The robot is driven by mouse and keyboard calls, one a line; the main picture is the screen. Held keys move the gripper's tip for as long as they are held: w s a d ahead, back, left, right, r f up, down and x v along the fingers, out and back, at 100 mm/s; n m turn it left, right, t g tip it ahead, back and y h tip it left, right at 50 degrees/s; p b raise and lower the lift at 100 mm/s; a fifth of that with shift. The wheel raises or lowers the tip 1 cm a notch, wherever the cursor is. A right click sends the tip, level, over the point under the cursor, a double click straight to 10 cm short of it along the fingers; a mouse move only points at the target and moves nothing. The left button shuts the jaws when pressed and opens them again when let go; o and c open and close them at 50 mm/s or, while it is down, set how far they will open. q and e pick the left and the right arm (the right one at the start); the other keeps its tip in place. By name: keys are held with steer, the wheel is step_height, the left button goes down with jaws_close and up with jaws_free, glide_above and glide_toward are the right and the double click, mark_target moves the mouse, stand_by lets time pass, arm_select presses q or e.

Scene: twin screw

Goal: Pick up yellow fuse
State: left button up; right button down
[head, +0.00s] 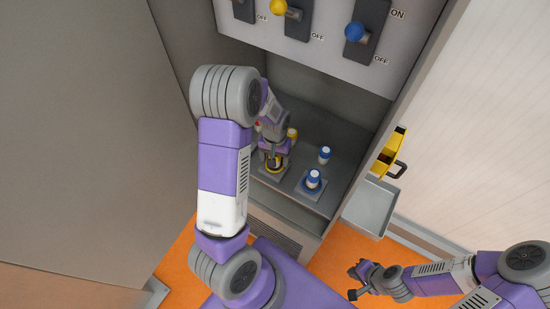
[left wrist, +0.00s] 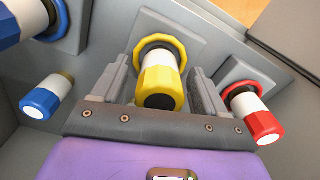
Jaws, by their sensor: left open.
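The yellow fuse (left wrist: 157,76) has a white body and yellow bands with a dark end. It sits in a socket with a yellow collar. My left gripper (left wrist: 156,92) is open, with one finger on each side of the fuse; I cannot tell whether they touch it. In the head view my left gripper (head: 274,153) is over the yellow socket (head: 274,168) on the cabinet shelf and partly hides the fuse. Another yellow piece (head: 292,133) shows just behind it. My right gripper (head: 354,283) is open and empty, low over the orange floor.
A blue fuse (head: 313,179) sits in the socket to the right, with a loose blue one (head: 324,155) behind it. A red fuse (left wrist: 255,112) is close beside my left gripper. Switches (head: 360,31) hang above; a grey tray (head: 369,207) is at right.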

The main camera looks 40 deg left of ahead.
arm_select(q)
jaws_close()
step_height(320, 180, up, 10)
steer(key=shift+f, duration=0.1)
steer(key=shift+r+p, duration=0.3)
steer(key=shift+r, duration=0.15)
steer(key=shift+r+p, duration=2.2)
steer(key=shift+r, duration=0.4)
steer(key=shift+r, duration=0.1)
